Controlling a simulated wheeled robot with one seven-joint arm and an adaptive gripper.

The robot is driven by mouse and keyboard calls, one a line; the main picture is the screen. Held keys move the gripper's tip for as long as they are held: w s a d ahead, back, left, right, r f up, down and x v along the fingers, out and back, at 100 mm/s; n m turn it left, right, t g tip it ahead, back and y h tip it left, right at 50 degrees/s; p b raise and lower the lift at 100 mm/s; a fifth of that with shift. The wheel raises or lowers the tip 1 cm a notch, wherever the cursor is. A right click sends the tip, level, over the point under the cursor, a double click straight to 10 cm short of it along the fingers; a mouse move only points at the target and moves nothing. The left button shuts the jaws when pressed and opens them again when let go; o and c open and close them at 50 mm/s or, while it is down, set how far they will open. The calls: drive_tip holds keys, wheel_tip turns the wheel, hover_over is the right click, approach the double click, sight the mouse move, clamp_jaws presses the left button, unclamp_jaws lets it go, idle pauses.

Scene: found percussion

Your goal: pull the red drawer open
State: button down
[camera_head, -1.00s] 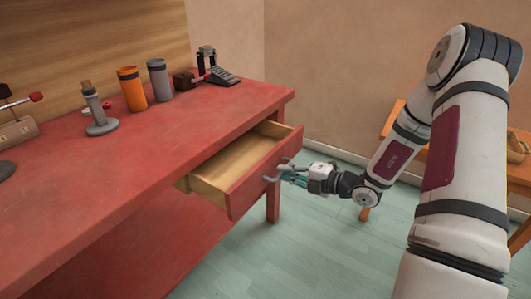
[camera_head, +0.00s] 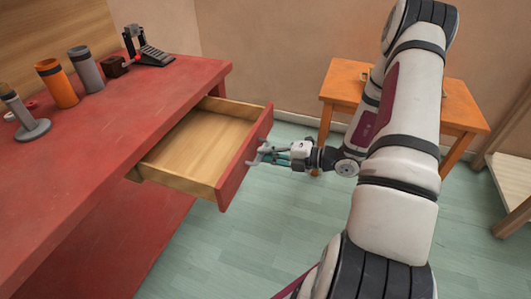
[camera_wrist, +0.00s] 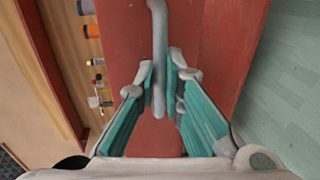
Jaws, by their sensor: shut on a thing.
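The red drawer (camera_head: 246,158) stands well out from the red table, and its bare wooden inside (camera_head: 195,148) shows empty. My gripper (camera_head: 268,155) is at the drawer's front, on its right side in the head view. In the wrist view, a grey bar handle (camera_wrist: 159,60) runs down between the two teal-padded fingers of my gripper (camera_wrist: 162,95). The fingers are shut on the handle. The red drawer front (camera_wrist: 225,50) fills the area behind it.
The red table (camera_head: 110,125) bears an orange cup (camera_head: 57,84), a grey cup (camera_head: 86,70), a grey stand (camera_head: 30,125) and a black pedal (camera_head: 150,55). An orange table (camera_head: 345,85) stands at the back right. The green floor (camera_head: 270,235) before the drawer is clear.

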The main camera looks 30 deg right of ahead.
drive_tip(key=c, duration=1.7)
unclamp_jaws()
drive_tip(key=v, duration=1.2)
